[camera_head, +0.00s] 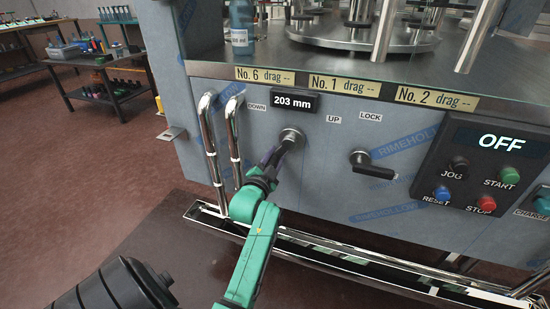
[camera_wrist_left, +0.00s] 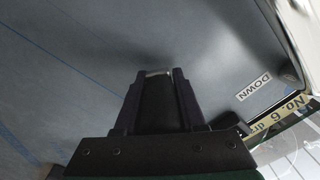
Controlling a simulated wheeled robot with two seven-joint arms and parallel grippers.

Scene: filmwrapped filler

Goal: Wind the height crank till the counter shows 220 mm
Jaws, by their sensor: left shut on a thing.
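The height counter (camera_head: 294,101) reads 203 mm, with a DOWN label to its left and an UP label to its right. The crank's round metal hub (camera_head: 291,138) is on the panel below the counter. My left gripper (camera_head: 270,164) is shut at the crank, just below the hub, and hides most of the crank's arm and handle. In the left wrist view the fingers (camera_wrist_left: 156,100) are closed together around something dark, with a small pale metal edge at their tips. My right gripper is not in view.
A lock lever (camera_head: 371,165) sits right of the crank under a LOCK label. Chrome rails (camera_head: 212,150) stand to the left. A control box (camera_head: 490,165) showing OFF is at the right. A metal trough (camera_head: 330,254) runs along the machine's base.

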